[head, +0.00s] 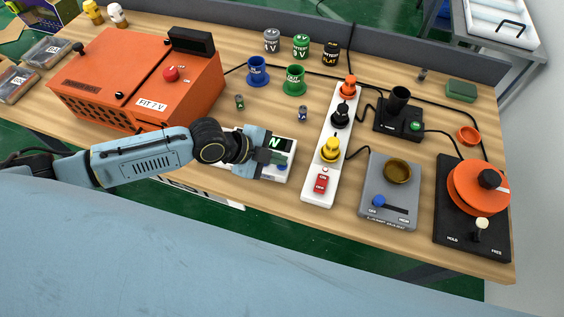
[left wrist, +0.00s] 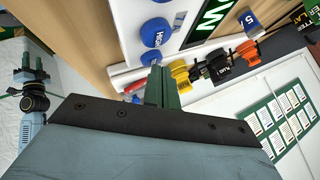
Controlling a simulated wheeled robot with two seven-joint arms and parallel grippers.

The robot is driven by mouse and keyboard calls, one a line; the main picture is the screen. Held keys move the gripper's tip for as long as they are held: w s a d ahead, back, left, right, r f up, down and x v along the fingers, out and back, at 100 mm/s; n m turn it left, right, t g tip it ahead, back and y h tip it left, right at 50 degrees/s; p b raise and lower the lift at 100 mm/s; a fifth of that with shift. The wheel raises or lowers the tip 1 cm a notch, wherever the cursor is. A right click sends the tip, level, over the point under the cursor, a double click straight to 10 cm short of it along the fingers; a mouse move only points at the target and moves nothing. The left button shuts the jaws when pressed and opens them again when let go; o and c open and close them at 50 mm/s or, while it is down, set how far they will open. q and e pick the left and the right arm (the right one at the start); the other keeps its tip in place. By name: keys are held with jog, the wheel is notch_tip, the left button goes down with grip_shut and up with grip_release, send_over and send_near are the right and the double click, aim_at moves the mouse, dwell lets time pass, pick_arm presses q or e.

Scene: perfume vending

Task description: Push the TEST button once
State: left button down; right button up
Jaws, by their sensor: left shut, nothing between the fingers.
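The white tester (head: 287,177) lies near the table's front edge, with a lit green letter on its dark display (head: 275,143). It shows in the left wrist view with its display (left wrist: 210,20), a blue button marked HIGH (left wrist: 155,32) and another blue button (left wrist: 151,56). I cannot read a TEST label on either button. My left gripper (head: 271,160) is over the tester's front half and hides part of it. Its green fingers (left wrist: 162,88) are shut and empty, close to the blue buttons; contact cannot be told. My right gripper (left wrist: 30,72) shows small at the left wrist view's left edge.
An orange box (head: 130,80) with a red button stands left. A white power strip (head: 318,190) with plugs lies right of the tester. Further right are a grey device (head: 388,208) and a black base with an orange dial (head: 478,185). Cups and batteries stand behind.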

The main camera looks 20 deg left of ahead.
pick_arm(q)
jog(key=shift+f, duration=0.25)
jog(key=shift+r, duration=0.15)
jog(key=shift+r+p, duration=0.65)
jog(key=shift+r, duration=0.1)
notch_tip(320, 180, up, 5)
jog(key=p, duration=0.4)
jog(key=shift+r, duration=0.1)
dwell(0.8)
